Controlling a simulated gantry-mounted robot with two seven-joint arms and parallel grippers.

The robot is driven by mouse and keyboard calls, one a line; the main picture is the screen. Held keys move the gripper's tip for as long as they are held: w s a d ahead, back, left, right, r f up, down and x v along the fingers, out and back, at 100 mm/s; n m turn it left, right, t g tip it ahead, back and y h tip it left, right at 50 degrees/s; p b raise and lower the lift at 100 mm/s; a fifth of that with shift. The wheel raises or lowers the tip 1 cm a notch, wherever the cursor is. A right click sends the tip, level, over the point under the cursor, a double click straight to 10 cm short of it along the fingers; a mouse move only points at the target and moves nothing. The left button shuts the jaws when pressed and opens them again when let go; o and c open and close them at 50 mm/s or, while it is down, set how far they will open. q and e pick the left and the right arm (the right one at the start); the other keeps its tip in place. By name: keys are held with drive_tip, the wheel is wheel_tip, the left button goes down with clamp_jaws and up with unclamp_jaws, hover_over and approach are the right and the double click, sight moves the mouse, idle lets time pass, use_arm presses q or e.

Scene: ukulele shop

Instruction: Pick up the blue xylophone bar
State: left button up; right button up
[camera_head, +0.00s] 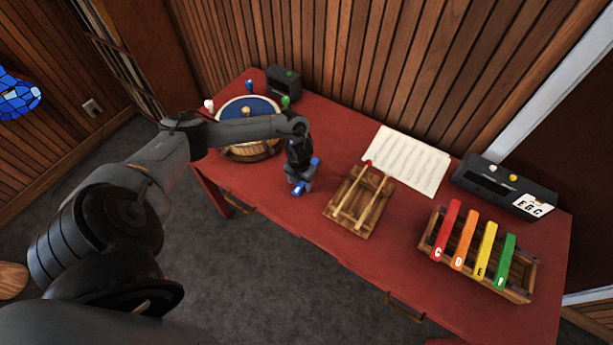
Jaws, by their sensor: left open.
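The blue xylophone bar (297,191) is on the red table near its front edge. It is partly hidden by my left gripper (299,181), with blue showing at both sides of the gripper. My left gripper points down over the bar and is open; whether its fingers straddle or touch the bar cannot be told. The wooden xylophone frame (518,292) stands at the right of the table. It bears a red C bar (447,229), an orange D bar (464,239), a yellow E bar (486,250) and a green F bar (506,259). My right gripper is not in view.
A wooden rack (345,221) with mallets is right of my left gripper. Sheet music (406,160) lies behind it. A black box (500,184) with a lettered card (533,206) is at the back right. A round drum (249,152) and small black box (284,84) are at the left.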

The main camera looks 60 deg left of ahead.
use_arm(q)
drive_tip(key=shift+f, duration=0.3)
clamp_jaws()
drive_tip(key=shift+r, duration=0.2)
